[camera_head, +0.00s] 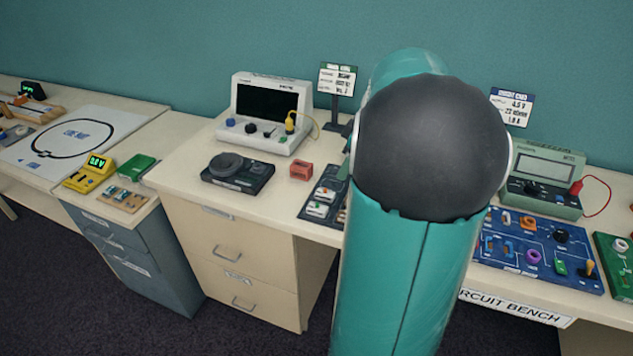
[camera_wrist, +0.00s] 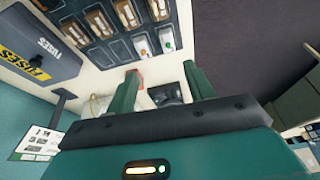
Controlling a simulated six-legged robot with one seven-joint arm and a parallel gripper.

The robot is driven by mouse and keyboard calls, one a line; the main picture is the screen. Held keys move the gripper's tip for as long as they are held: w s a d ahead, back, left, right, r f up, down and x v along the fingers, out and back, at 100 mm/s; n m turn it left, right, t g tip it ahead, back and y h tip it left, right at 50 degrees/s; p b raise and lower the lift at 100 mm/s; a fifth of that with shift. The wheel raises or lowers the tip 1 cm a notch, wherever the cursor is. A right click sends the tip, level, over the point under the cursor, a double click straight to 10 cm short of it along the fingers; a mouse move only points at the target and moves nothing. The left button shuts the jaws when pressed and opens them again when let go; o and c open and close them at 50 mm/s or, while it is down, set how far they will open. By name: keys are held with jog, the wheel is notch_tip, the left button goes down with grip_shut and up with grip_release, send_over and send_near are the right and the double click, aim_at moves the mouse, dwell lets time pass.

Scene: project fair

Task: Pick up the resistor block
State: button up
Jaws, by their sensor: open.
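My gripper (camera_wrist: 162,76) shows in the wrist view with its two green fingers apart and nothing held between them. A dark parts tray (camera_wrist: 118,52) lies beyond the fingertips, with several tan blocks (camera_wrist: 100,22) and white blocks in its compartments. I cannot tell which of these is the resistor block; no label on them is readable. The tray also shows in the head view (camera_head: 308,213), partly hidden behind my arm. A red-orange block (camera_head: 301,170) stands on the bench left of the tray. In the wrist view, a red patch (camera_wrist: 141,76) shows beside the left finger.
A grey box marked FUSES (camera_wrist: 48,40) is close to the tray. A black device with a round knob (camera_head: 238,172) and a white instrument (camera_head: 270,110) stand left. A blue circuit board (camera_head: 540,255) lies right. My arm hides the bench's middle.

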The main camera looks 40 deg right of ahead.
jog(key=s+d+f, duration=0.3)
jog(key=s+d, duration=0.1)
jog(key=d, duration=0.3)
jog(key=shift+n, duration=0.3)
jog(key=x, duration=0.7)
jog(key=shift+w+a+f, duration=0.15)
jog(key=shift+w+a, duration=0.05)
jog(key=shift+w, duration=0.15)
jog(key=x, duration=0.6)
jog(key=shift+s, duration=0.1)
jog(key=c, duration=1.1)
